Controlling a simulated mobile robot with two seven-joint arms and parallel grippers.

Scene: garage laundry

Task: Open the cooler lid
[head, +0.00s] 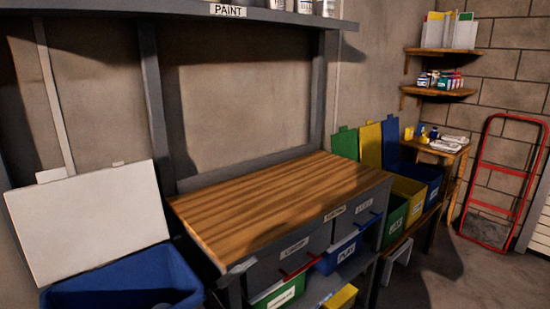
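A cooler with a blue body (128,286) stands at the lower left, cut off by the bottom edge of the head view. Its white lid (90,219) is raised and leans back toward the wall, tilted, so the top of the body is uncovered. The inside of the cooler is dark blue and only partly visible. A small greyish shape shows at its bottom edge, too cut off to identify. Neither of my grippers shows in the head view.
A wooden-topped workbench (280,203) stands right of the cooler, its top clear. Green, yellow and blue lidded bins (409,190) stand beyond it. A red hand truck (502,180) leans on the right wall. A paint shelf (180,12) runs overhead. Floor is free at lower right.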

